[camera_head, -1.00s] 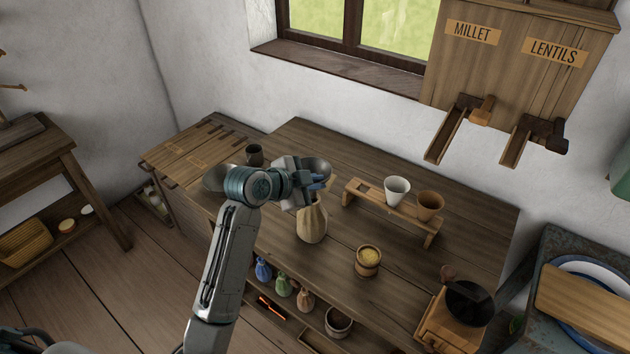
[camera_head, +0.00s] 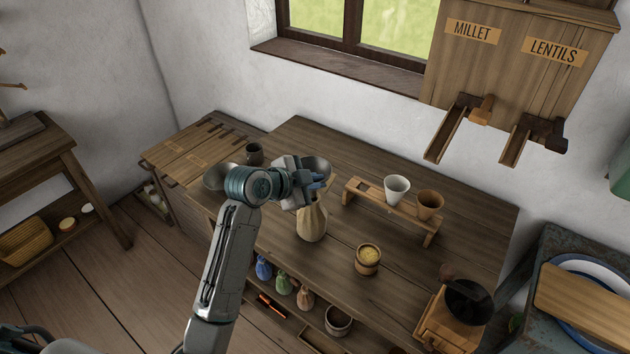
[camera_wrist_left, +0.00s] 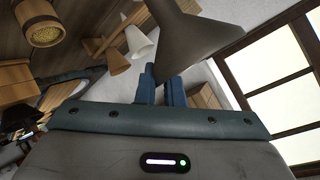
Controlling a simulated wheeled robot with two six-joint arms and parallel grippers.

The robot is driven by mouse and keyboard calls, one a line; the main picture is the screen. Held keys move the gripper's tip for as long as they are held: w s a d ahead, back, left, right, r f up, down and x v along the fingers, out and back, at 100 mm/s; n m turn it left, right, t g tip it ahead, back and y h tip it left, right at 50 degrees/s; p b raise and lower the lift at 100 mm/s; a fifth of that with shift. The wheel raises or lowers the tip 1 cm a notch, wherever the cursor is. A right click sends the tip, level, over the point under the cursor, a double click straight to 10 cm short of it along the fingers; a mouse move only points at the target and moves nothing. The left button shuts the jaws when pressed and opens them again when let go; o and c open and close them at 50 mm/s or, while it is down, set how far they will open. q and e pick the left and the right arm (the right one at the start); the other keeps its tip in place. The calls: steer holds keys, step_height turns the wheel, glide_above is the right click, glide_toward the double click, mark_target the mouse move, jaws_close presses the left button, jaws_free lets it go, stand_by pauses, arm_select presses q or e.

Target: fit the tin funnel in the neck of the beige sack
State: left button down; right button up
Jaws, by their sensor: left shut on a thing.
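The tin funnel (camera_head: 317,166) is a grey metal cone with its wide mouth up. My left gripper (camera_head: 317,184) is shut on it, directly above the beige sack. The funnel also shows close up at the top of the left wrist view (camera_wrist_left: 196,36), beside my blue fingers (camera_wrist_left: 162,88). The beige sack (camera_head: 312,224) stands upright on the wooden table, narrowing upward to its neck. The gripper and fingers cover the spout and the neck top, so I cannot tell whether the spout is inside the neck. My right gripper is not in view.
A small wooden tub of yellow grain (camera_head: 368,260) is nearer. A dark mug (camera_head: 254,154) stands behind my arm. A grinder (camera_head: 455,315) sits at the front right.

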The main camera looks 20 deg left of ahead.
arm_select(q)
steer(key=shift+f+b, duration=0.45)
steer(key=shift+f, duration=0.35)
steer(key=shift+f+b, duration=1)
steer(key=shift+f, duration=0.65)
steer(key=c, duration=1.5)
jaws_free()
steer(key=shift+s+a+r, duration=0.1)
steer(key=shift+b+v, duration=1.2)
steer(key=shift+v, duration=4.1)
